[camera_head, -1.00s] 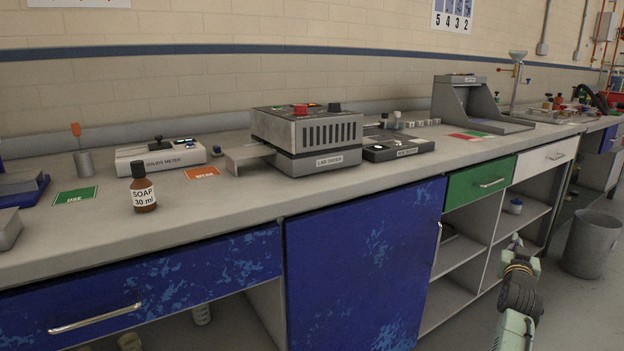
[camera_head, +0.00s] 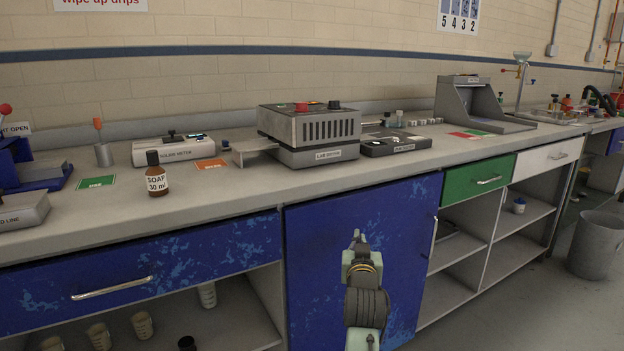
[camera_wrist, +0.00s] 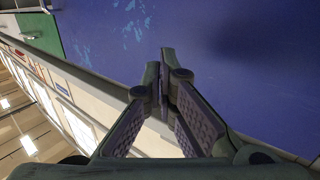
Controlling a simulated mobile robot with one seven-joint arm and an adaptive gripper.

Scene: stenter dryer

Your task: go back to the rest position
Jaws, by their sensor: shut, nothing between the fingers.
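My gripper (camera_head: 356,238) is in front of the blue cabinet door (camera_head: 320,245) below the bench top in the head view. In the wrist view my gripper (camera_wrist: 164,85) is shut and empty, its fingertips together. The blue door (camera_wrist: 230,60) fills much of the wrist view beyond the fingers. I cannot tell the exact gap between the fingertips and the door.
The bench (camera_head: 225,190) carries a lab dryer (camera_head: 312,130), a soap bottle (camera_head: 157,178) and a solids meter (camera_head: 174,151). A blue drawer (camera_head: 130,277) is at lower left. Open shelves (camera_head: 465,260) and a grey bin (camera_head: 597,245) are at right. Some floor is clear.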

